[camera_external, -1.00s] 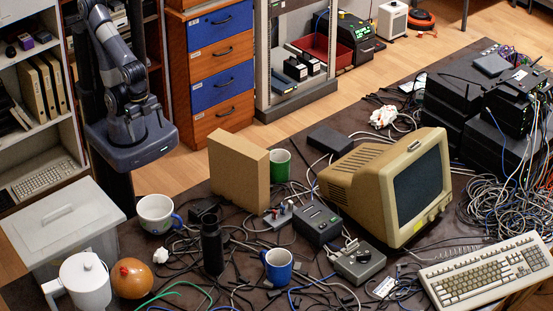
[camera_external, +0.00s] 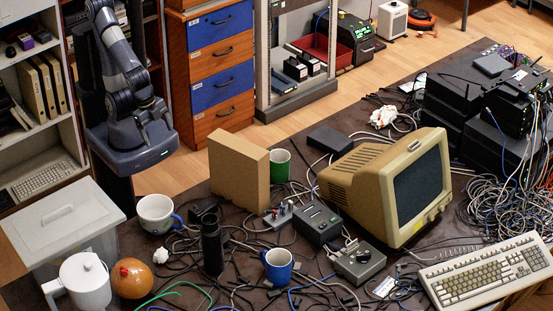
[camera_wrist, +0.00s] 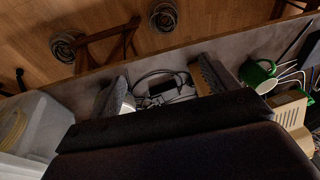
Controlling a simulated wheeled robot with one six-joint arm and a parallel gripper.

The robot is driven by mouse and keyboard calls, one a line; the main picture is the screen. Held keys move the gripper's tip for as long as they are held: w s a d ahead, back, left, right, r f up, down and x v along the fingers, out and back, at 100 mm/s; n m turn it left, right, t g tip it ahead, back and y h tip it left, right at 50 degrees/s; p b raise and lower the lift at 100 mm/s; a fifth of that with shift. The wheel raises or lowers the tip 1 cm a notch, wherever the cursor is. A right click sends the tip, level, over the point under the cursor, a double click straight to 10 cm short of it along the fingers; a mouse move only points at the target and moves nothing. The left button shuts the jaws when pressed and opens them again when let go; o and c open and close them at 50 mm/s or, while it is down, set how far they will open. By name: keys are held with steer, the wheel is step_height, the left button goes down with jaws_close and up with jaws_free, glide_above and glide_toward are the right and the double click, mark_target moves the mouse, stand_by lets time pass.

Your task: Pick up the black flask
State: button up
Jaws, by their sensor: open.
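The black flask (camera_external: 212,246) stands upright on the dark table, among loose cables, in the external view. A blue mug (camera_external: 277,266) is to its right and a large white cup (camera_external: 157,214) is to its upper left. I cannot make out the flask in the wrist view, where my gripper's dark body covers much of the lower picture. My gripper (camera_wrist: 162,86) is open, its two fingers wide apart with cables and the table visible between them. In the external view my arm is folded up over its base behind the table, well away from the flask.
A cardboard box (camera_external: 238,172), a green mug (camera_external: 280,165) and a beige monitor (camera_external: 385,185) stand behind and right of the flask. A white teapot (camera_external: 85,282), an orange-brown round object (camera_external: 132,278) and a translucent bin (camera_external: 62,222) are at the left.

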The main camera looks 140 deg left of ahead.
steer(key=w+f+n+t+y+b, duration=0.1)
steer(key=w+n+y+b, duration=0.2)
steer(key=w, duration=0.9)
steer(key=n+t+y+b, duration=0.3)
steer(key=t+b, duration=0.5)
steer(key=b, duration=0.2)
glide_toward(222, 252)
steer(key=p+x, duration=0.1)
steer(key=x, duration=0.6)
steer(key=shift+s+a+f, duration=0.1)
steer(key=shift+s+f, duration=0.1)
steer(key=shift+c, duration=0.2)
